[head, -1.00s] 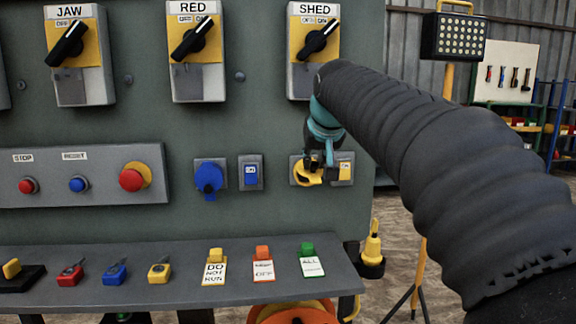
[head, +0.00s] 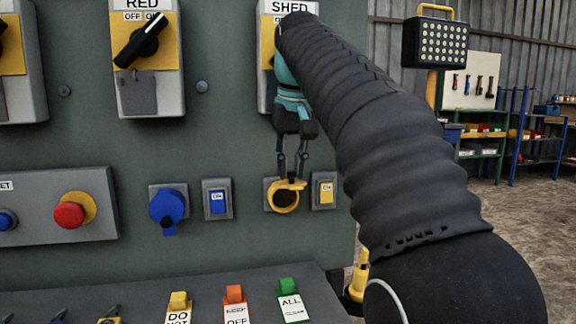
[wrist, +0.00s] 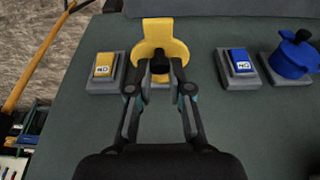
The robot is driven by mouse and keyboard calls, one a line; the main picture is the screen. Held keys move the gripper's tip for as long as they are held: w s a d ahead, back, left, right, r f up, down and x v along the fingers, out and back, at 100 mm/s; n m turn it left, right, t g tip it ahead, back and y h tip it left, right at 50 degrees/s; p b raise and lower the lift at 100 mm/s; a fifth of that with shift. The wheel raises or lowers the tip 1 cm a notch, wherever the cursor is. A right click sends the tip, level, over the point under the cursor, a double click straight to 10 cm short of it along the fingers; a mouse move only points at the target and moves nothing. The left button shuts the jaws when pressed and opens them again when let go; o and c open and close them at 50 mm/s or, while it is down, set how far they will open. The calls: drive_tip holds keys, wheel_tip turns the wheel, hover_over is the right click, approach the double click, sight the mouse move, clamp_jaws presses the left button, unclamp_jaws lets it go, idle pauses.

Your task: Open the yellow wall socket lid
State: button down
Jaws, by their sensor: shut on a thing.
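The yellow wall socket (head: 284,207) is on the green panel, left of a yellow switch. A yellow ring shows around its dark middle in the head view. The yellow lid (head: 291,185) shows as a narrow strip along the ring's top, at my fingertips, and seems tipped out from the wall. My gripper (head: 291,179) comes down from above and is shut on the lid. In the wrist view, my gripper (wrist: 160,70) reaches the yellow socket part (wrist: 158,32); the fingers hide some of it, so the exact lid angle is unclear.
A blue socket (head: 167,207) and blue switch (head: 217,199) sit to the left; the yellow switch (head: 325,191) is close on the right. The SHED switch box (head: 267,70) is above, partly behind my arm. A shelf with tags (head: 215,290) juts out below.

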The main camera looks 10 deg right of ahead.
drive_tip(key=shift+w+r, duration=0.15)
drive_tip(key=shift+w, duration=0.05)
idle(0.4)
drive_tip(key=c, duration=1.1)
unclamp_jaws()
drive_tip(key=shift+o, duration=0.2)
drive_tip(key=shift+g, duration=0.3)
drive_tip(key=shift+s, duration=0.15)
